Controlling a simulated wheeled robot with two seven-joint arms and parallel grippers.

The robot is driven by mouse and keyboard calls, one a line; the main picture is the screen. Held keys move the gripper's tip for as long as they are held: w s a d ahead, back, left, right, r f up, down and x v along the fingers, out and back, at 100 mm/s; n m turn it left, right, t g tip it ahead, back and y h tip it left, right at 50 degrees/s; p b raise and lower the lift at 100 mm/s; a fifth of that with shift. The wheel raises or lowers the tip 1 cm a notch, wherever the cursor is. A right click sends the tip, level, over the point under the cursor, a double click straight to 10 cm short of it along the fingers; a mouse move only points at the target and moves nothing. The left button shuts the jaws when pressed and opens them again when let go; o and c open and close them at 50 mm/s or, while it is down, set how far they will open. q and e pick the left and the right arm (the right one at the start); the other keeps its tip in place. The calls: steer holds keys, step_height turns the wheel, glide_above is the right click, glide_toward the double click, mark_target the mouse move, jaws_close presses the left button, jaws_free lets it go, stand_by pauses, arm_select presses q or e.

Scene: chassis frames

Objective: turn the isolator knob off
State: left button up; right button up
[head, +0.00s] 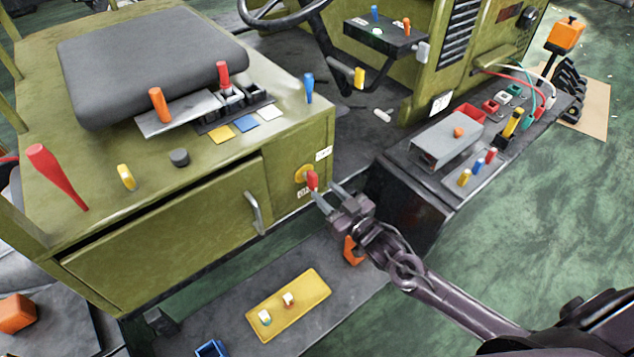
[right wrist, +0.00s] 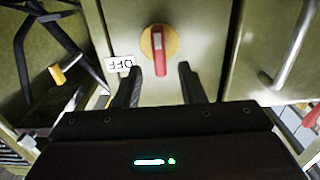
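The isolator knob is a red handle (head: 312,180) on a yellow round plate (head: 302,174), on the front of the green cabinet near its right edge. In the right wrist view the red handle (right wrist: 158,52) runs nearly upright, and the white OFF label (right wrist: 119,64) appears upside down at lower left of the yellow plate. That handle does not point at this label. My right gripper (head: 327,191) is open in front of the knob; in the right wrist view its fingers (right wrist: 160,69) stand on either side of the handle's lower end, with gaps. My left gripper is not in view.
A drawer handle (head: 254,213) is left of the knob. A black console (head: 405,165) with a grey box stands at right. A yellow plate with two small switches (head: 315,283) lies on the step below.

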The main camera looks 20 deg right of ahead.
mark_target(316, 183)
steer(key=shift+x, duration=2.25)
steer(key=shift+c, duration=0.2)
jaws_close()
